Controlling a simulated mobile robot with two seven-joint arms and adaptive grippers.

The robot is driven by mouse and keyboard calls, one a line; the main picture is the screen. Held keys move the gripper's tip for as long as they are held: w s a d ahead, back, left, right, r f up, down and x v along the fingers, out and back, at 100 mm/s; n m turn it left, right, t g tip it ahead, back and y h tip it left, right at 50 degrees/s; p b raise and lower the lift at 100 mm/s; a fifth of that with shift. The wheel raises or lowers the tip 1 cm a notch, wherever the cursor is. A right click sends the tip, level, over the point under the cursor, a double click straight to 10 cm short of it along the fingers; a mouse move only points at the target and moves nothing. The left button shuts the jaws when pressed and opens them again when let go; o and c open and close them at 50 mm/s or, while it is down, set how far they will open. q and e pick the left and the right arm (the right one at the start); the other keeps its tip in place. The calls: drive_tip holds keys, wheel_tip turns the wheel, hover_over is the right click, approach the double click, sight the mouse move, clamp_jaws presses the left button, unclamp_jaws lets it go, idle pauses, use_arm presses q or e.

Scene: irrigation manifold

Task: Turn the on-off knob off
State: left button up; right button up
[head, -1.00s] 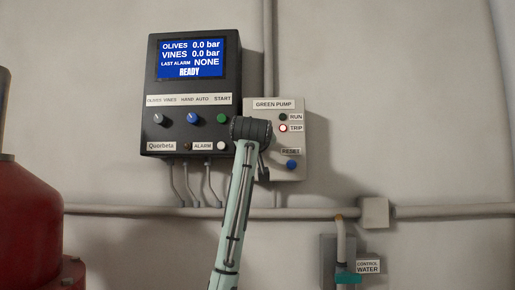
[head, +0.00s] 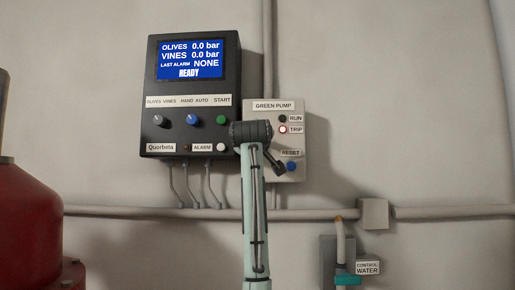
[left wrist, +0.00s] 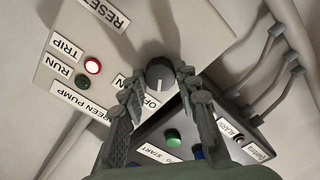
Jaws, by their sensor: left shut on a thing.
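The on-off knob (left wrist: 158,72) is a round grey dial on the pale green pump box (head: 289,112). It shows in the left wrist view, with an OFF label (left wrist: 151,102) and a partly covered ON label (left wrist: 118,81) beside it. My left gripper (left wrist: 160,84) has its two fingers on either side of the knob and is shut on it. The knob's pointer direction is hard to tell. In the head view my wrist hides the knob, and part of my left gripper (head: 276,163) shows beside the box's lower area. My right gripper is not in view.
The dark control panel (head: 193,74) with knobs and buttons is close on the left. The box has a lit red TRIP lamp (head: 283,129) and a blue RESET button (head: 291,167). A pipe (head: 320,214) runs below; a red tank (head: 38,220) stands at the left.

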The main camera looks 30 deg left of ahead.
use_arm(q)
drive_tip(key=o, duration=1.2)
drive_tip(key=shift+c, duration=0.2)
drive_tip(key=shift+s, duration=0.1)
drive_tip(key=v, duration=1.2)
drive_tip(key=shift+a, duration=0.1)
